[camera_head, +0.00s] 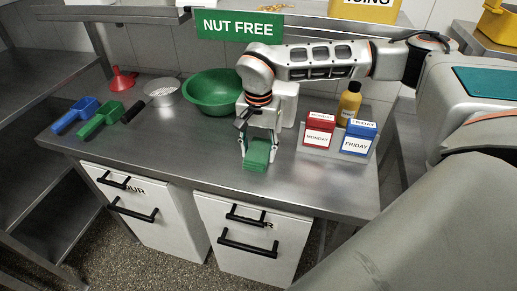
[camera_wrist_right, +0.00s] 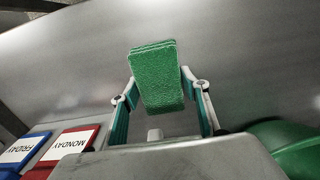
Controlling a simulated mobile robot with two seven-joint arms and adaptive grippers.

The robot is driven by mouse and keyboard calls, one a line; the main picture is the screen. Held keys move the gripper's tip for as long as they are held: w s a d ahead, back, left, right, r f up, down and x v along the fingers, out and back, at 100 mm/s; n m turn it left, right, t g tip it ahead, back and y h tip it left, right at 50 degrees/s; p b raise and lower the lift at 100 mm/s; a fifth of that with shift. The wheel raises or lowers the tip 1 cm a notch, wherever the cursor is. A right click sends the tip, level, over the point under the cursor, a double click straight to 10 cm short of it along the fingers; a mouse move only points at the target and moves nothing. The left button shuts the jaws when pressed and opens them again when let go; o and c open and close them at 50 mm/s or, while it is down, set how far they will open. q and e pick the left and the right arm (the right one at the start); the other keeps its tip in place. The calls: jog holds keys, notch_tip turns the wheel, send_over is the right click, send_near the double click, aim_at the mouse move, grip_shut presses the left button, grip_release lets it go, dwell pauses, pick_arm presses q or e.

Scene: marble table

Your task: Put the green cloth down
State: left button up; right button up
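The green cloth (camera_head: 257,155) is a folded, textured block near the front of the steel table (camera_head: 185,150). My right gripper (camera_head: 259,150) points down over it, with one finger on each side. In the right wrist view the cloth (camera_wrist_right: 157,77) sits between the fingertips (camera_wrist_right: 157,80), which appear to touch its side edges. The gripper looks shut on the cloth. I cannot tell whether the cloth's underside touches the table. My left gripper is not in view.
A green bowl (camera_head: 212,95), metal sieve (camera_head: 161,93), green scoop (camera_head: 99,120), blue scoop (camera_head: 75,117) and red funnel (camera_head: 122,80) stand left. The red MONDAY box (camera_head: 319,131), blue FRIDAY box (camera_head: 358,140) and yellow bottle (camera_head: 349,101) stand right. The table's front-left area is clear.

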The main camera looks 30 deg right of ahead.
aim_at(258, 150)
jog(key=o, duration=0.4)
notch_tip(258, 150, up, 12)
jog(key=p, duration=0.1)
jog(key=shift+r, duration=0.15)
dwell(0.7)
